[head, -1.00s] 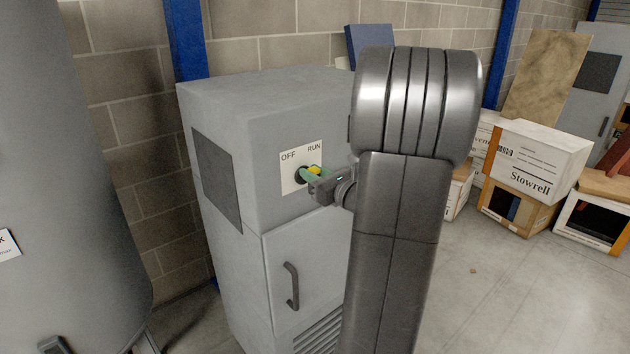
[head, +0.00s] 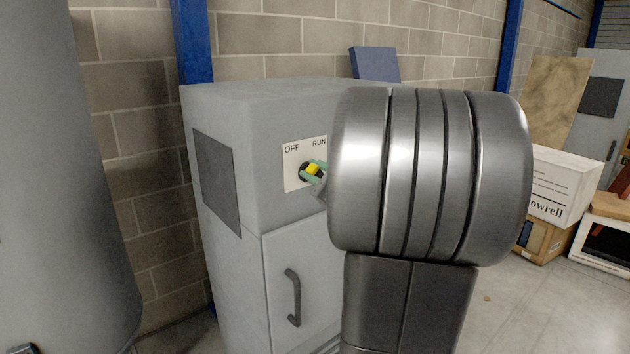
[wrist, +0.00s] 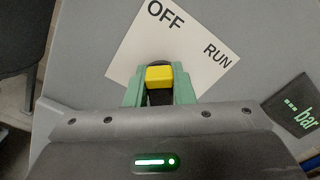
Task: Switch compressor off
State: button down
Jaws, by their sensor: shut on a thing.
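The compressor (head: 250,125) is a grey cabinet left of centre in the head view. A white plate (head: 291,176) on its front reads OFF at left and RUN at right. A rotary switch with a yellow grip (head: 313,169) and black base sits on this plate, and it also shows in the wrist view (wrist: 159,77). My gripper (wrist: 158,86) is shut on the switch, with green fingers at both sides of the yellow grip. In the head view my arm hides most of the gripper. I cannot tell the switch's exact setting.
A door with a dark handle (head: 292,297) is below the plate. A dark panel marked "bar" (wrist: 298,108) lies right of the plate in the wrist view. A large grey tank (head: 60,180) stands at left. Boxes (head: 552,185) stand at right, with open floor before them.

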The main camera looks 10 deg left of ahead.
dwell(0.3)
jog(key=c, duration=1.2)
grip_release()
jog(key=shift+c, duration=0.2)
jog(key=b+v, duration=0.1)
jog(key=v, duration=1.3)
jog(key=shift+a, duration=0.2)
jog(key=p+x, duration=0.1)
jog(key=x, duration=1.2)
jog(key=shift+w+a, duration=0.3)
jog(key=shift+d, duration=0.1)
